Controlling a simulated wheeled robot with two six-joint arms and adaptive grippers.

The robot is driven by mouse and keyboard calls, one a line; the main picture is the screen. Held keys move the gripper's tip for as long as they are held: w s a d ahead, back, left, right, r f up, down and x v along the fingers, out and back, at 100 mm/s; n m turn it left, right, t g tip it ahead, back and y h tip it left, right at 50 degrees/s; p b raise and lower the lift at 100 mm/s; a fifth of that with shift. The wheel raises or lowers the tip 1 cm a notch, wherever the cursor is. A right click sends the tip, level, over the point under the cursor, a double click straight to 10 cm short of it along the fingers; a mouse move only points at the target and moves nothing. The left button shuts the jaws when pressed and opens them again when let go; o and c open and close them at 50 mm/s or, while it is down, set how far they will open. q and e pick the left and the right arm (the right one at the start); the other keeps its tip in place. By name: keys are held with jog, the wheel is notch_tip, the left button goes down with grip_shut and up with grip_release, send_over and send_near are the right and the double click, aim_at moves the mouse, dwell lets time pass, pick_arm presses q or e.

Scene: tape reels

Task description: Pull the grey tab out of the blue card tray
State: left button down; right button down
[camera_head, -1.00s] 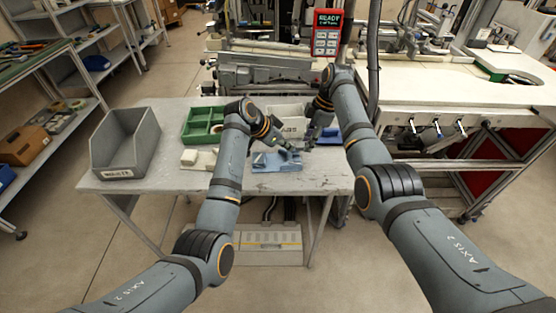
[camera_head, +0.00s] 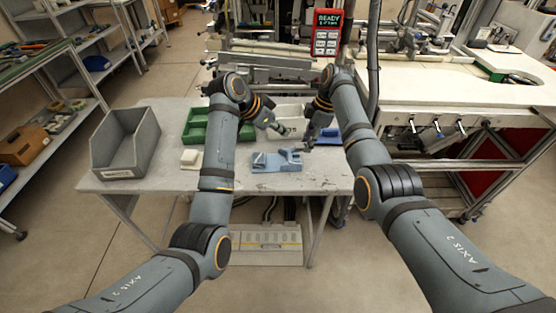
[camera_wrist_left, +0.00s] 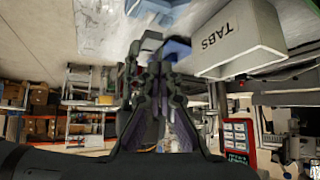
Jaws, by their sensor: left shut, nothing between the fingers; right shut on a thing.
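The light-blue card tray (camera_head: 276,162) lies on the grey table near its front edge, with raised parts at its right end. My right gripper (camera_head: 308,148) is low at that right end, shut on it as far as I can make out; the contact is small and partly hidden. My left gripper (camera_head: 287,132) is shut and empty, above and behind the tray. Its closed fingers also show in the left wrist view (camera_wrist_left: 158,75). I cannot make out the grey tab in either view.
A pale bin labelled TABS (camera_wrist_left: 235,40) shows in the left wrist view. A green divided tray (camera_head: 196,128) and a large grey bin (camera_head: 126,140) stand to the left.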

pick_arm(q)
jog(key=v, duration=0.8)
jog(key=shift+s+r, duration=0.1)
